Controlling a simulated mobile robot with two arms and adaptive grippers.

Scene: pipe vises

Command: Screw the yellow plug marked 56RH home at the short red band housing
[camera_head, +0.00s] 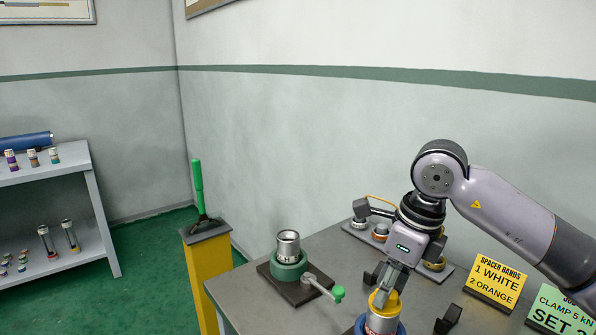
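My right gripper (384,292) points down at the front of the metal bench, its fingers closed at the top of a yellow plug (376,301). The plug sits at the top of a metal housing (374,322) that stands in a blue collar (401,329), cut off by the bottom edge. The plug's marking is not readable, and I cannot make out the housing's band. Another silver housing (288,246) stands upright in a green vise (289,271) to the left. My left gripper is not in view.
The green vise has a crank with a green knob (338,293). Behind my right gripper lies a tray (352,231) of round parts. Yellow (497,281) and green (562,315) signs stand at right. A yellow pedestal (204,275) and a shelf (85,243) stand left.

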